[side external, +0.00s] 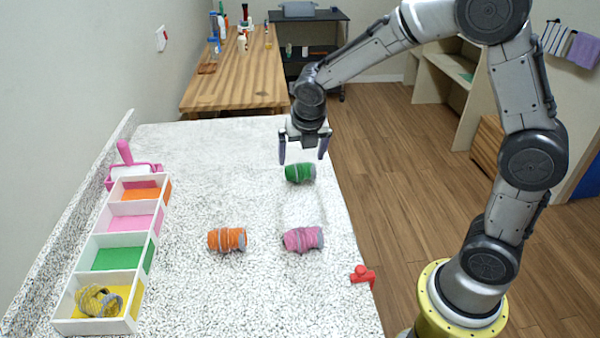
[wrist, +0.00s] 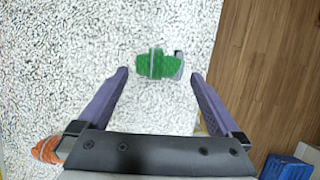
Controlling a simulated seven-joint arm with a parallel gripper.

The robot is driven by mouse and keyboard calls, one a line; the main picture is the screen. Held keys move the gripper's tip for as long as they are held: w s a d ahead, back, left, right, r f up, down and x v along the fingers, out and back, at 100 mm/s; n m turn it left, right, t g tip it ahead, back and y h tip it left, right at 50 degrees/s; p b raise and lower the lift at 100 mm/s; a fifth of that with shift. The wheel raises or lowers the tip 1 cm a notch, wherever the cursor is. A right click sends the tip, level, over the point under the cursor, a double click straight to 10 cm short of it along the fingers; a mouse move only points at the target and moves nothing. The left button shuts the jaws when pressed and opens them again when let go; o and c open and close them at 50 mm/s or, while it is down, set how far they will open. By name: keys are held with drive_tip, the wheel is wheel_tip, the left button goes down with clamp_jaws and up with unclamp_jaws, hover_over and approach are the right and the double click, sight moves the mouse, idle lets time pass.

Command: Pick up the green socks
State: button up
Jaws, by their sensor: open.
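The green socks (side external: 300,173) are a rolled bundle with a grey part at the right end, lying on the speckled white countertop. In the wrist view the green socks (wrist: 157,66) lie just beyond the fingertips, about midway between them. My gripper (side external: 304,158) is open and empty, pointing down above the green socks, with its fingers apart on either side. In the wrist view my gripper (wrist: 160,72) shows two purple fingers spread wide, and nothing is between them.
Orange socks (side external: 227,240) and pink socks (side external: 303,239) lie nearer the camera. A white divided tray (side external: 68,310) with coloured compartments stands at left, yellow socks (side external: 98,302) in its yellow one. A red object (side external: 363,277) sits at the counter's right edge.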

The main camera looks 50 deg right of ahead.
sight(300, 166)
drive_tip(key=shift+x, duration=3.15)
drive_tip(key=c, duration=1)
drive_tip(key=shift+r, duration=0.15)
